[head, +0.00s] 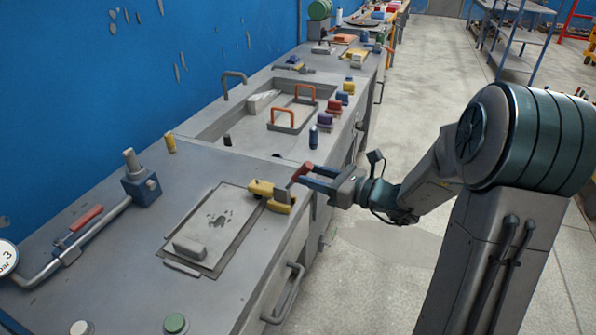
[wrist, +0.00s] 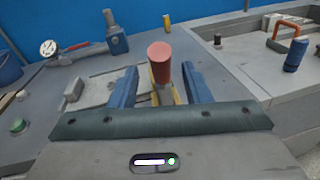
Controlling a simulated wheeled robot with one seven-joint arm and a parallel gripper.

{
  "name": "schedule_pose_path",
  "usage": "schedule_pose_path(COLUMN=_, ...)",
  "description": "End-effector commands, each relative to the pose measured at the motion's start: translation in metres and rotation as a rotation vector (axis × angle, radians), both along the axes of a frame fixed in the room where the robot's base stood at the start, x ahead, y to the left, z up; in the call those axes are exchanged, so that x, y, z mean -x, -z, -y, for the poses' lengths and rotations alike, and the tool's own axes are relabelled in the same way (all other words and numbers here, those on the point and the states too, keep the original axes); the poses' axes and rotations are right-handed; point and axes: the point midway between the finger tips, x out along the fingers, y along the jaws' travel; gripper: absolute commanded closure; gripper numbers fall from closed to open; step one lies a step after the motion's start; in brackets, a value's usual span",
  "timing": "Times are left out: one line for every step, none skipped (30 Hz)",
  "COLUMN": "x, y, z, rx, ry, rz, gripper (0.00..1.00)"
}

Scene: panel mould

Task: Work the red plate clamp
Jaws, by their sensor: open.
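The plate clamp (head: 273,194) has a yellow body and a red handle (head: 300,173). It sits at the right edge of a flat grey plate (head: 222,222) on the near bench. I cannot tell whether either finger touches the handle. The clamp's lower part is partly hidden.
A pipe with a red lever (head: 86,218) and a blue valve block (head: 141,186) lies at the left. A green button (head: 175,323) is at the near edge. A sunken tray with orange handles (head: 292,118) and several coloured knobs lie beyond. The floor (head: 400,250) right of the bench is clear.

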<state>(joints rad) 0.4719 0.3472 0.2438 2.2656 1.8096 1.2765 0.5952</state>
Motion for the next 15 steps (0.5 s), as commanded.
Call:
schedule_pose_path(x=0.006, y=0.000, z=0.012, rx=0.001, ry=0.006, rz=-0.001, gripper=0.57)
schedule_pose_path(x=0.010, y=-0.001, z=0.017, rx=0.001, ry=0.006, rz=0.000, gripper=0.57)
schedule_pose_path(x=0.015, y=-0.002, z=0.024, rx=0.001, ry=0.006, rz=-0.001, gripper=0.57)
schedule_pose_path(x=0.018, y=-0.002, z=0.029, rx=0.000, ry=0.005, rz=0.001, gripper=0.57)
schedule_pose_path(x=0.022, y=-0.002, z=0.034, rx=0.001, ry=0.006, rz=0.000, gripper=0.57)
schedule_pose_path(x=0.026, y=-0.003, z=0.040, rx=0.001, ry=0.005, rz=0.000, gripper=0.57)
schedule_pose_path(x=0.029, y=-0.003, z=0.044, rx=0.000, ry=0.004, rz=0.001, gripper=0.57)
schedule_pose_path(x=0.031, y=-0.003, z=0.048, rx=0.000, ry=0.003, rz=0.000, gripper=0.57)
schedule_pose_path(x=0.034, y=-0.003, z=0.052, rx=0.000, ry=0.004, rz=0.000, gripper=0.57)
schedule_pose_path(x=0.036, y=-0.004, z=0.055, rx=0.000, ry=0.004, rz=0.001, gripper=0.57)
schedule_pose_path(x=0.038, y=-0.004, z=0.057, rx=0.000, ry=0.002, rz=0.000, gripper=0.57)
schedule_pose_path(x=0.039, y=-0.004, z=0.059, rx=0.000, ry=0.002, rz=0.000, gripper=0.57)
schedule_pose_path(x=0.040, y=-0.004, z=0.060, rx=0.000, ry=0.002, rz=0.000, gripper=0.57)
schedule_pose_path(x=0.041, y=-0.004, z=0.061, rx=0.000, ry=0.001, rz=0.000, gripper=0.57)
schedule_pose_path(x=0.042, y=-0.004, z=0.062, rx=0.000, ry=0.001, rz=0.000, gripper=0.57)
